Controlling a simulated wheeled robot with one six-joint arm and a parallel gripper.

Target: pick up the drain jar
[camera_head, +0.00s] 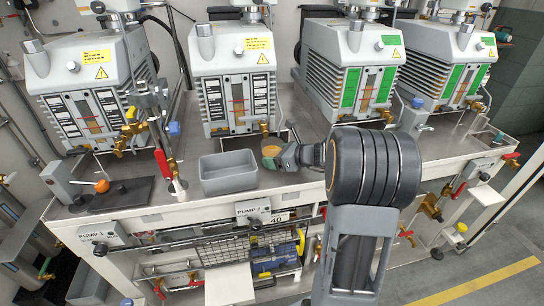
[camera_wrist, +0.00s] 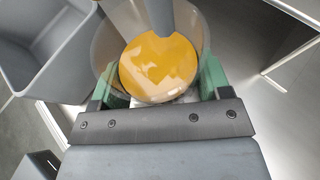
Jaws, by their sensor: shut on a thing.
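The drain jar (camera_wrist: 158,64) is a clear, round, open-topped jar with amber liquid in it. In the wrist view it sits between the two green fingers of my gripper (camera_wrist: 155,92), which press on its sides. In the head view the jar (camera_head: 271,152) shows as a small amber-filled cup just right of the grey bin. My gripper (camera_head: 288,155) reaches it there from the right and is shut on it. A grey pipe or spout hangs over the jar's mouth in the wrist view. I cannot tell whether the jar's base touches the bench.
A grey open bin (camera_head: 228,174) stands close left of the jar. Several vacuum pumps (camera_head: 235,80) line the back of the bench. A red-handled valve (camera_head: 163,163) stands at left, beside a dark pad (camera_head: 122,195). Bare bench (camera_head: 300,182) lies in front of my gripper.

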